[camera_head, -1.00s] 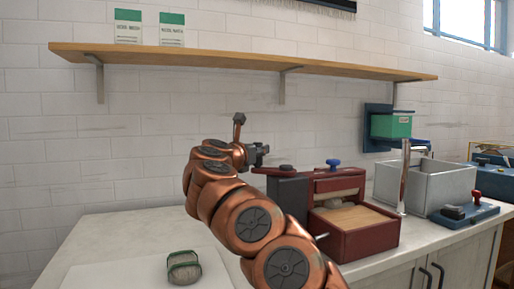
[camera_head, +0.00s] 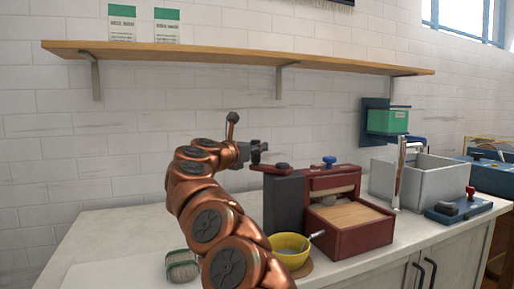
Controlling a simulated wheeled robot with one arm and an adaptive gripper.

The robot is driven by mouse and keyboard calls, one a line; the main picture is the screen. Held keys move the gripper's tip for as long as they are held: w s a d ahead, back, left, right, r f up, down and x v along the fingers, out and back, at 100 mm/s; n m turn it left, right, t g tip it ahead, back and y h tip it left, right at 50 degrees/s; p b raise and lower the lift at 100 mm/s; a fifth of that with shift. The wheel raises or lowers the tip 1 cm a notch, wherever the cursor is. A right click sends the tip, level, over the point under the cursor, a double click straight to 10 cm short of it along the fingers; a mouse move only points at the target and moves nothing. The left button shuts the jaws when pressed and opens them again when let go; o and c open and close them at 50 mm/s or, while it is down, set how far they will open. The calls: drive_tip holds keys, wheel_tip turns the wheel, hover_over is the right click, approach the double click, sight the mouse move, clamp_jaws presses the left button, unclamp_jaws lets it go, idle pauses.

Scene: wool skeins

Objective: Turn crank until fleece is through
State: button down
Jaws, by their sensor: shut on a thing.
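A dark red carding machine (camera_head: 349,240) stands on the counter, with a pale roller (camera_head: 333,191) and a light wooden bed (camera_head: 345,215). A dark grey box (camera_head: 284,203) forms its left side. On top of that box is the crank (camera_head: 272,168), a dark red bar reaching left. My gripper (camera_head: 262,150) is at the bar's left end, shut on the crank handle, which the fingers mostly hide. I cannot make out any loose fleece on the bed or at the roller.
A yellow bowl (camera_head: 288,243) with a utensil stands in front of the machine, partly behind my arm. A tied grey-green skein (camera_head: 182,266) lies at the front left. A wooden shelf (camera_head: 230,57) runs above. The left counter is mostly clear.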

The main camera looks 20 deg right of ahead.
drive_tip(key=shift+w+a+r, duration=0.1)
drive_tip(key=shift+a+r, duration=0.1)
drive_tip(key=shift+a, duration=0.15)
drive_tip(key=c, duration=1.1)
unclamp_jaws()
drive_tip(key=shift+c, duration=0.2)
drive_tip(key=shift+o, duration=1.4)
drive_tip(key=shift+d+f, duration=0.1)
drive_tip(key=shift+d, duration=0.05)
drive_tip(key=v, duration=1.2)
